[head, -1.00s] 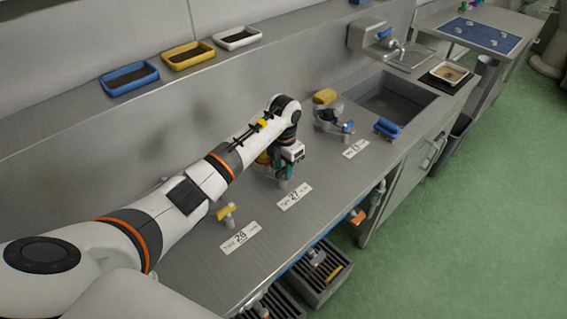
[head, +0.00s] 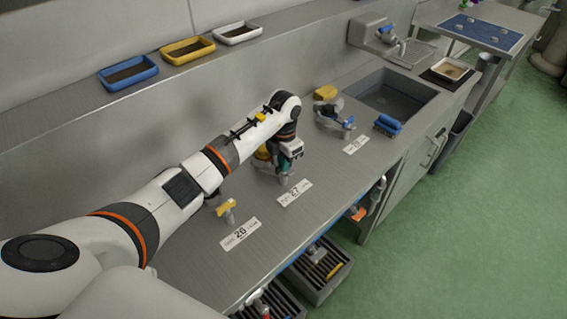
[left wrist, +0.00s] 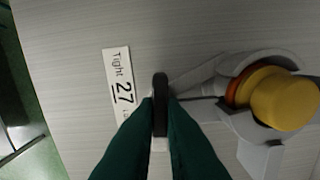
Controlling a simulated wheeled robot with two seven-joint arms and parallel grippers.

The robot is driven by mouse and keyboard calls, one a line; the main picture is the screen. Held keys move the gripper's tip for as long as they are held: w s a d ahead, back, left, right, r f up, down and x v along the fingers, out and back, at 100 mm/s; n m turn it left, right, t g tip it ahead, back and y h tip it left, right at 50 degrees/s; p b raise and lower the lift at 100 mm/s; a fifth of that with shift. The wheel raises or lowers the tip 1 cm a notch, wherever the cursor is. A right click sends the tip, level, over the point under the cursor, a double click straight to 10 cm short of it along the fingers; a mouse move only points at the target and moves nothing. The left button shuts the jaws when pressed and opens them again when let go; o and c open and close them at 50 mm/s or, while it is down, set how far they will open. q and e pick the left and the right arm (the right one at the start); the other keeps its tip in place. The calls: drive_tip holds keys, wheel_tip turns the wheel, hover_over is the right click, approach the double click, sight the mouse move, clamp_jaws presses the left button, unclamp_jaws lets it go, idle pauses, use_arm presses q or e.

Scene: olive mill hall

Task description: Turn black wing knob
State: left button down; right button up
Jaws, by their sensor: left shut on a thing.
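The black wing knob (left wrist: 160,92) shows in the left wrist view as a narrow dark bar, seen nearly end on, standing beside the label 27 plate (left wrist: 122,84). My left gripper (left wrist: 160,108) is shut on it, with one teal finger on each side. The fingers cover part of the knob and its stem. In the head view my left gripper (head: 286,166) points down at the middle fixture, behind its label 27 plate (head: 295,192); the knob itself cannot be made out there. My right gripper is not in view.
A fitting with a yellow and orange cap (left wrist: 282,98) stands close right of my fingers in the wrist view. A yellow-handled valve (head: 226,207) stands nearer me, by label 26. Slotted crates (head: 318,270) sit below the bench edge.

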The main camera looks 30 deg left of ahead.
use_arm(q)
drive_tip(key=m+b, duration=0.3)
drive_tip(key=shift+a+f, duration=0.1)
drive_tip(key=shift+f, duration=0.05)
drive_tip(key=m+b, duration=0.4)
drive_tip(key=m, duration=0.1)
drive_tip(key=shift+w+m, duration=0.1)
drive_tip(key=shift+m, duration=0.3)
drive_tip(key=m+b, duration=0.3)
drive_tip(key=m, duration=0.1)
drive_tip(key=shift+m+b, duration=0.3)
drive_tip(key=shift+b, duration=0.05)
drive_tip(key=m+b, duration=0.2)
drive_tip(key=m, duration=0.1)
drive_tip(key=shift+m, duration=0.3)
drive_tip(key=m, duration=0.2)
drive_tip(key=m+b, duration=0.1)
drive_tip(key=m, duration=0.1)
drive_tip(key=shift+r+m+b, duration=0.2)
drive_tip(key=shift+m+b, duration=0.1)
drive_tip(key=m+b, duration=0.1)
drive_tip(key=m, duration=0.4)
drive_tip(key=m+b, duration=0.1)
drive_tip(key=m, duration=0.3)
drive_tip(key=shift+m, duration=0.4)
drive_tip(key=shift+r+m, duration=0.1)
drive_tip(key=shift+m, duration=1.5)
